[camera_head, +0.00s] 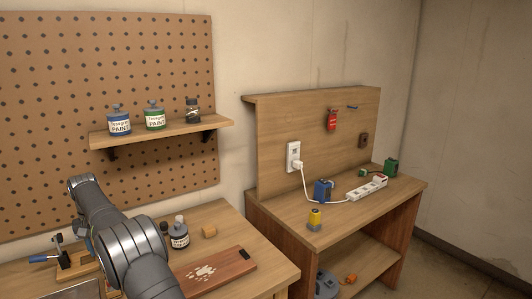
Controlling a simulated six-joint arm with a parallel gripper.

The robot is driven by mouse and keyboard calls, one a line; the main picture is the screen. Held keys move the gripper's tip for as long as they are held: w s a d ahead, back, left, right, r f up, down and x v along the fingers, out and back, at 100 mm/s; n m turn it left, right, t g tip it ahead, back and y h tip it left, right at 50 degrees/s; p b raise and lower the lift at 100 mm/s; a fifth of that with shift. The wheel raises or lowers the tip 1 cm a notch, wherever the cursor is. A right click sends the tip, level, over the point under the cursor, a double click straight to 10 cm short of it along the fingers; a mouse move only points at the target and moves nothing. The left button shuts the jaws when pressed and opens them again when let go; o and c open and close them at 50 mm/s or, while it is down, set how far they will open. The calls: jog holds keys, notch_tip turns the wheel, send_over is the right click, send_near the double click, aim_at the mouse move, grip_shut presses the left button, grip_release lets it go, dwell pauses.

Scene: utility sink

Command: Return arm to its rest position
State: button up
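My grey arm rises from the lower edge at the left of the head view, over the front workbench (273,270). A thick joint and a bent upper link show in front of the pegboard. My gripper's fingers do not show; they are outside the picture or hidden behind the arm's links. I cannot see whether they hold anything.
A shelf (160,133) holds bottles. A second bench (330,226) bears a power strip (366,189).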

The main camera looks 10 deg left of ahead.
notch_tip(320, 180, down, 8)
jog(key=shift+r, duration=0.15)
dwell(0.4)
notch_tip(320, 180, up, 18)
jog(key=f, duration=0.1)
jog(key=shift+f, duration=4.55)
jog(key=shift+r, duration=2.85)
